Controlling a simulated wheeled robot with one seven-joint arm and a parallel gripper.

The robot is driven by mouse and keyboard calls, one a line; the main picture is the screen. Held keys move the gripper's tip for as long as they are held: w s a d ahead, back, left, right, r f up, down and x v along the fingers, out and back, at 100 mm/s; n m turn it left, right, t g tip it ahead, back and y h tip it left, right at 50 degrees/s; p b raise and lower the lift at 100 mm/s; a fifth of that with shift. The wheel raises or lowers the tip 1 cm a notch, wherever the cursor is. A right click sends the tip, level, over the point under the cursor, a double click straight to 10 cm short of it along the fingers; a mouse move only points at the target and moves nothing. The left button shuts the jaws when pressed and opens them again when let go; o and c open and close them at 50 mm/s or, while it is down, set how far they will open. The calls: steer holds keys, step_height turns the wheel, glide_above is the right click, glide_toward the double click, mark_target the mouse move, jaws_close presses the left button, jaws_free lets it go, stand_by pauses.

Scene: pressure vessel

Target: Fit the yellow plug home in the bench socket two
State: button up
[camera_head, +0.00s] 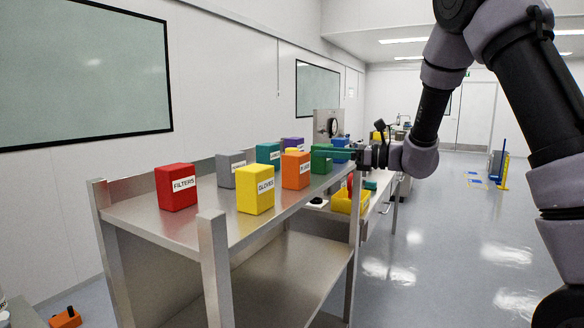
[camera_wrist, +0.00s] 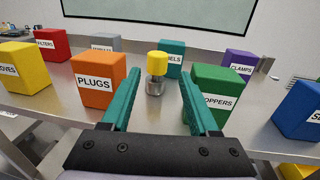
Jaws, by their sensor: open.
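The yellow plug (camera_wrist: 157,65), a yellow cap on a grey metal cylinder, stands upright on the steel shelf in the wrist view. It is between and beyond the fingertips of my gripper (camera_wrist: 160,82), which is open and empty. The orange PLUGS box (camera_wrist: 98,82) is left of the plug and the green STOPPERS box (camera_wrist: 216,92) is right of it. I cannot identify bench socket two in either view.
The steel rack (camera_head: 138,208) carries several labelled boxes, including red FILTERS (camera_head: 176,187) and yellow GLOVES (camera_head: 255,190). A teal box (camera_wrist: 171,58) stands behind the plug. A yellow bin (camera_head: 349,201) sits on a bench beyond the rack.

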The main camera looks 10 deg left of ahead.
mark_target(297, 149)
steer(key=x, duration=0.8)
steer(key=shift+s+a, duration=0.15)
steer(key=shift+a, duration=0.3)
jaws_close()
